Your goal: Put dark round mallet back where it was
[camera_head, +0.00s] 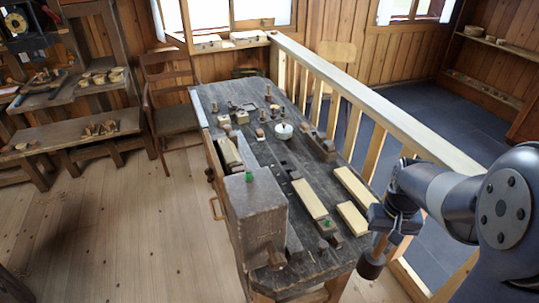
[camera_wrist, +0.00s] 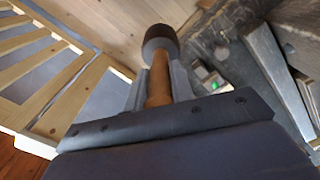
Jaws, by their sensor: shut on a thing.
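The dark round mallet has a dark cylindrical head (camera_head: 371,264) and a brown wooden handle. My gripper (camera_head: 383,232) is shut on its handle, and the head hangs below the fingers at the right front corner of the workbench (camera_head: 318,268). In the wrist view the mallet head (camera_wrist: 160,40) shows beyond my gripper (camera_wrist: 154,85), with the orange-brown handle between the two fingers. I cannot tell from these views how far the head is from the bench edge.
Pale wooden boards (camera_head: 353,218) lie on the near right of the bench. A grey box (camera_head: 255,205) stands at its left side. Several small turned pieces and a white round pot (camera_head: 284,130) stand farther back. A wooden railing (camera_head: 372,105) runs along the right.

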